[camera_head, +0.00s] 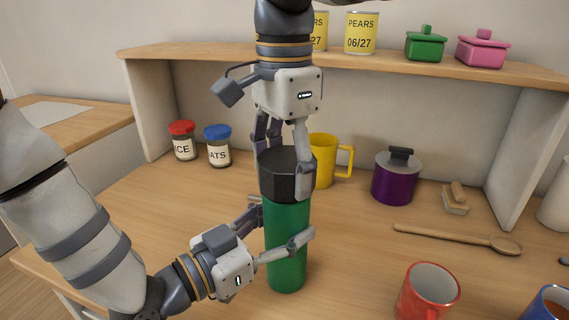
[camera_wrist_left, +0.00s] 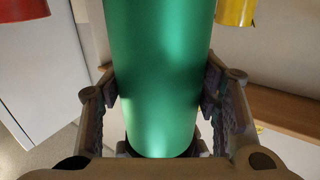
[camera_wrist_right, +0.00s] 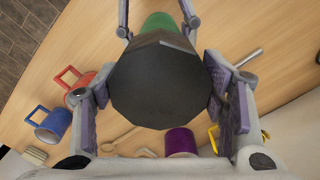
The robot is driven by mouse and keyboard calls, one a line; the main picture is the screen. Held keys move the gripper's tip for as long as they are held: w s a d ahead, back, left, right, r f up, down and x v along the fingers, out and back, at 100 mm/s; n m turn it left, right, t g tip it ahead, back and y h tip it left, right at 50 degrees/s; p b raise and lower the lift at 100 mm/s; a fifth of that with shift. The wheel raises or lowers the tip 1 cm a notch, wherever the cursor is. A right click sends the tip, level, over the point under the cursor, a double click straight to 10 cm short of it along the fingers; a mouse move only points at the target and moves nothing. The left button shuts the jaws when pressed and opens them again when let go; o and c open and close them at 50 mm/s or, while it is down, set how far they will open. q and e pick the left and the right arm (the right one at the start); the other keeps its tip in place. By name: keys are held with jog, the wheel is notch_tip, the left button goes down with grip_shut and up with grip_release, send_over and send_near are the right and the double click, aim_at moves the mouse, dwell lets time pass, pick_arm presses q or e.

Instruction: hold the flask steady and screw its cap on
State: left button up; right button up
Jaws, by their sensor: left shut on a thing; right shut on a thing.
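The green flask (camera_head: 286,262) stands upright on the wooden table in the head view. Its green body fills the middle of the left wrist view (camera_wrist_left: 155,70). My left gripper (camera_head: 282,240) is shut on the flask's body from the left side. The black faceted cap (camera_head: 284,172) sits at the top of the flask, in line with it. My right gripper (camera_head: 287,165) points down from above and is shut on the cap. The cap's flat top shows between the right fingers in the right wrist view (camera_wrist_right: 158,85). The seam between cap and flask is partly hidden by the fingers.
A yellow mug (camera_head: 324,160) stands close behind the flask. A purple pot (camera_head: 394,180), a brush (camera_head: 455,198) and a wooden spoon (camera_head: 455,238) lie to the right. A red mug (camera_head: 427,291) is at the front right. Two jars (camera_head: 217,148) stand back left, under a shelf (camera_head: 380,65).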

jog(key=shift+f, duration=0.9)
jog(key=shift+f, duration=0.55)
jog(key=m, duration=0.6)
jog(key=shift+w, duration=0.1)
jog(key=m, duration=0.3)
jog(key=shift+m, duration=0.4)
jog(key=m, duration=0.3)
jog(key=shift+w, duration=0.1)
jog(key=m, duration=0.3)
jog(key=shift+m, duration=0.3)
jog(key=o, duration=1.1)
jog(key=shift+c, duration=0.2)
